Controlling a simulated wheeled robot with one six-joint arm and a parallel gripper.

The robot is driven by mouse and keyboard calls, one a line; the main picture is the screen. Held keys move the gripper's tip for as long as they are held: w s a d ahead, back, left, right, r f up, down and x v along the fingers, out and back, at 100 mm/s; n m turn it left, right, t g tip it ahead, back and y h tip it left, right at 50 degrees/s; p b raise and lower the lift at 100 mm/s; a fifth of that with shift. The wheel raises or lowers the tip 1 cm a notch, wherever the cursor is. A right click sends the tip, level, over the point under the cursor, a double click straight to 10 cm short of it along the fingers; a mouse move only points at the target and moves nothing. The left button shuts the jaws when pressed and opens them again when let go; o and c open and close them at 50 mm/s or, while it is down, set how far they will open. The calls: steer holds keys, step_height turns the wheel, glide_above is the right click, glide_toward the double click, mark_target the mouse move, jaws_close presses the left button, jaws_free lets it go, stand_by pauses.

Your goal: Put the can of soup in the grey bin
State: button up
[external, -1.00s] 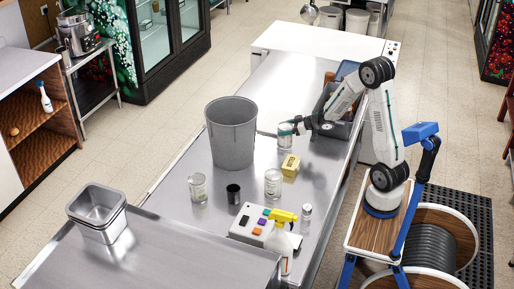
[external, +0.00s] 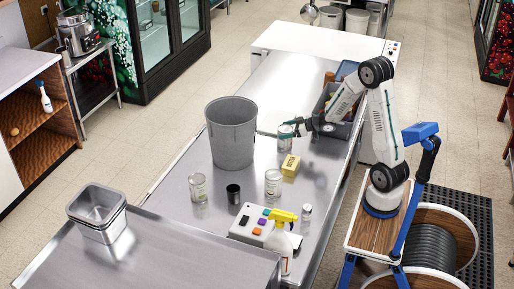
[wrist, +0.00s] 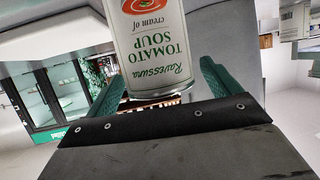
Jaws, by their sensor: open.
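The can of soup (external: 286,141) stands upright on the steel counter, just right of the grey bin. In the wrist view the can (wrist: 155,50) shows a white, green and red tomato soup label and appears upside down. My gripper (external: 291,127) is open at the can. Its green fingers (wrist: 160,85) lie on either side of the can, with a visible gap at least on the right. The grey bin (external: 232,137) stands upright on the counter; its floor is hidden.
A yellow box (external: 290,165) sits just in front of the can. Two jars or cans (external: 198,188) (external: 273,183), a dark cup (external: 233,194), a button box (external: 262,227) and a spray bottle (external: 281,240) stand nearer.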

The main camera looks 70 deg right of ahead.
steer(key=s+a+r+m+g+h, duration=0.1)
steer(key=s+r+g+h, duration=0.3)
steer(key=s+r, duration=0.7)
steer(key=s+m+h, duration=0.1)
steer(key=s+h, duration=0.1)
steer(key=s, duration=0.1)
steer(key=shift+a+m+g+h, duration=0.3)
steer(key=shift+a+m+g, duration=0.05)
steer(key=shift+m+g, duration=0.05)
steer(key=shift+o, duration=0.4)
steer(key=s+a+r+n+g+y, duration=0.1)
steer(key=s+a+g+y, duration=0.3)
steer(key=s+a, duration=1.3)
steer(key=s+g, duration=0.2)
steer(key=g, duration=0.1)
steer(key=shift+s+a+r+y, duration=0.2)
steer(key=shift+s+r+y, duration=0.05)
steer(key=shift+y, duration=0.05)
